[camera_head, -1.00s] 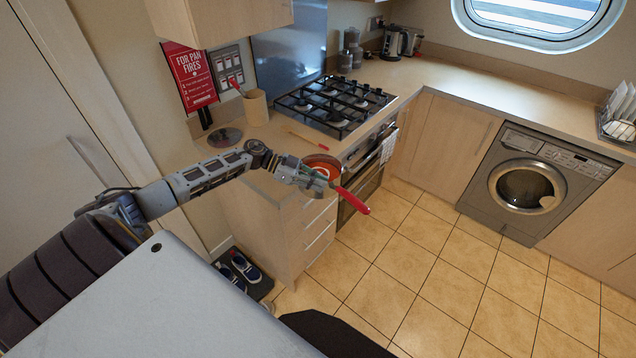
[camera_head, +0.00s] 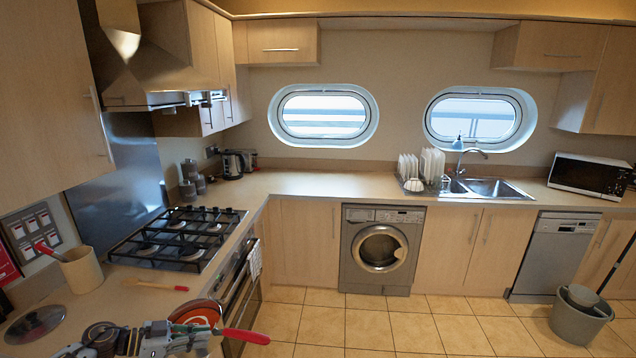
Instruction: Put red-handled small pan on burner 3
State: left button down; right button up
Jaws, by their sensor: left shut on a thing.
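The red-handled small pan shows at the bottom left, its orange-red round body (camera_head: 197,312) partly hidden and its red handle (camera_head: 246,336) pointing right. My left gripper (camera_head: 190,335) is shut on the pan near where the handle meets the body; the fingers partly hide that spot. The pan is at the front edge of the counter, in front of the hob; I cannot tell its exact height. The black gas hob (camera_head: 178,238) has several burners under its grates, all bare. No burner numbers are readable. My right gripper is not in view.
A utensil pot (camera_head: 82,270) and a dark round disc (camera_head: 35,324) are to the left. The range hood (camera_head: 150,80) hangs above the hob. Kettle and jars stand behind it.

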aim_at(229, 336)
pick_arm(q)
jog(key=shift+n+t+y, duration=0.5)
jog(key=shift+n+t, duration=0.3)
jog(key=shift+w+d+f+b, duration=0.15)
jog(key=shift+w+d, duration=0.15)
jog(key=shift+d, duration=0.85)
jog(key=shift+w+d+r+b, duration=0.15)
jog(key=shift+w+d, duration=0.1)
jog(key=shift+d, duration=0.85)
jog(key=shift+w+d+f+n+t+y, duration=0.15)
jog(key=shift+d+n+t+y, duration=0.15)
jog(key=shift+d, duration=0.4)
jog(key=shift+d+f+n+t+y, duration=0.1)
jog(key=shift+d+n+t+y, duration=0.2)
jog(key=shift+d, duration=0.4)
jog(key=shift+d+n, duration=0.15)
jog(key=shift+n, duration=0.15)
jog(key=shift+d+n+t+y+b, duration=0.35)
jog(key=shift+d+n+t+y, duration=0.05)
jog(key=shift+d+t, duration=0.1)
jog(key=shift+d+f+n+t+y, duration=0.25)
jog(key=shift+d+n+t+y, duration=0.05)
jog(key=shift+d+n+y, duration=0.1)
jog(key=shift+s+d+f+n+y, duration=0.1)
jog(key=shift+s+d+n+y, duration=0.1)
jog(key=shift+s+n+y, duration=0.1)
jog(key=shift+d, duration=0.1)
jog(key=shift+s+d+f+n+t+y+b, duration=0.25)
jog(key=shift+s+d+n+t+y+b, duration=0.15)
jog(key=shift+n+t+y, duration=0.35)
